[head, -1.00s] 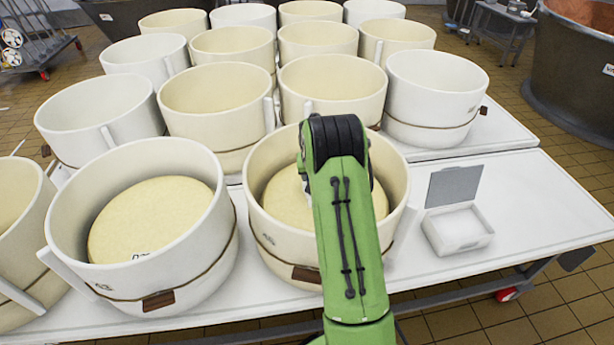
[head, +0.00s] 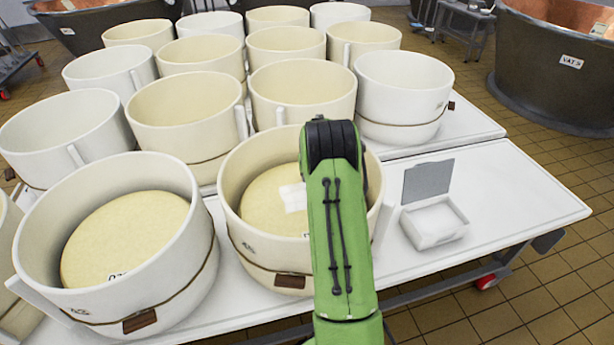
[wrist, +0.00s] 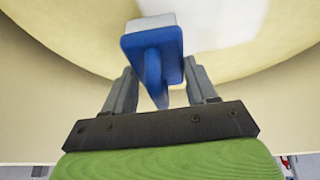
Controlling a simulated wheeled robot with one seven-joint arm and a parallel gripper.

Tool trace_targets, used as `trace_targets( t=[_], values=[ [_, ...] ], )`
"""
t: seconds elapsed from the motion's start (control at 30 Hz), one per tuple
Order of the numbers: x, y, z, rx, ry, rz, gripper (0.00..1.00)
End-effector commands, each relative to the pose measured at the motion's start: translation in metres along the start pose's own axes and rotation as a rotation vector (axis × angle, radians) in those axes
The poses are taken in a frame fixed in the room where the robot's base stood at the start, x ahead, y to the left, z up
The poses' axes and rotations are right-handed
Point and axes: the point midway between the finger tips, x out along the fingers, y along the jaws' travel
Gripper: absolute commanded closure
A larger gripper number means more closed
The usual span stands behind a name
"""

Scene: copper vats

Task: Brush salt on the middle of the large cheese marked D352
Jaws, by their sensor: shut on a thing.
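My gripper (wrist: 160,76) is shut on the handle of a blue brush (wrist: 152,46) with a pale bristle block at its far end. In the wrist view the brush is over a pale cheese (wrist: 85,45) inside a mould. In the head view this cheese (head: 262,208) lies in the front middle mould (head: 232,170), partly behind my green arm, which hides my gripper and the brush. A white patch (head: 293,197) shows on its top, and white (wrist: 232,22) shows beyond the brush in the wrist view. No D352 mark is readable.
Another large cheese (head: 125,235) with a partly hidden mark lies in the front left mould (head: 195,240). An open white box (head: 434,225) with a raised grey lid stands to the right on the white table (head: 510,200). Several moulds stand behind. The table's right end is clear.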

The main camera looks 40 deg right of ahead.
Motion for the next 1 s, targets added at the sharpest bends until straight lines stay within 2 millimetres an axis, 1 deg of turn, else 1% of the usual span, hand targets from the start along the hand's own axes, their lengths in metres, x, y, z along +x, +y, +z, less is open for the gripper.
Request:
trace_targets(
  t=[0.27,0.37,0.5,0.8,1.0],
  values=[
    [-0.001,0.001,0.000,0.000,-0.003,0.000,0.71],
    [-0.009,0.001,-0.004,0.000,-0.001,0.000,0.71],
    [-0.025,0.002,-0.011,0.000,0.000,0.000,0.71],
    [-0.056,0.003,-0.024,0.000,0.000,0.000,0.71],
    [-0.055,0.003,-0.023,0.000,-0.001,0.000,0.71]
  ],
)
